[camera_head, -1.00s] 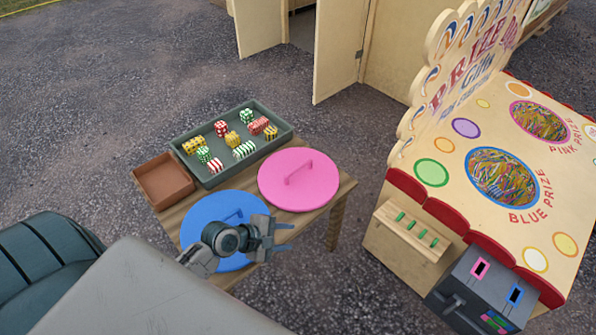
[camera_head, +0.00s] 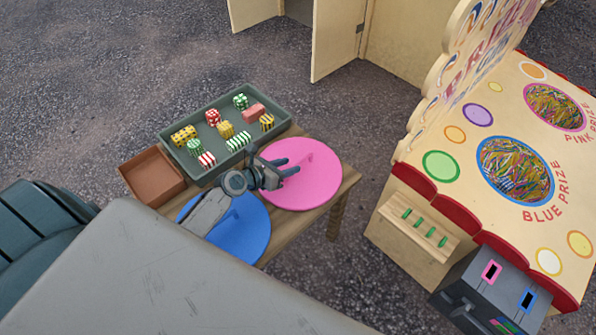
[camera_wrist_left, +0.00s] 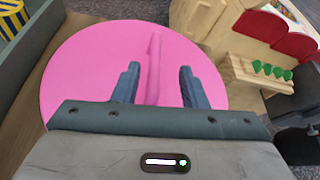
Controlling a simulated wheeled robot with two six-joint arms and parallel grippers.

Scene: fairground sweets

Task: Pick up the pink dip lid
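The pink dip lid (camera_head: 318,178) is a flat round disc with a raised bar handle, lying on the wooden table. In the left wrist view the pink lid (camera_wrist_left: 85,75) fills the middle, and its handle (camera_wrist_left: 154,65) shows between the finger lines. My left gripper (camera_head: 291,167) is over the lid's left part, close to the handle. Its two fingers (camera_wrist_left: 157,84) are apart with nothing held; whether they reach down beside the handle I cannot tell. My right gripper is not in view.
A blue lid (camera_head: 240,238) lies in front on the table, partly under my left arm. A green tray (camera_head: 273,153) of striped sweets and an empty brown box (camera_head: 150,178) stand behind. The prize stall (camera_head: 470,150) is at the right, apart from the table.

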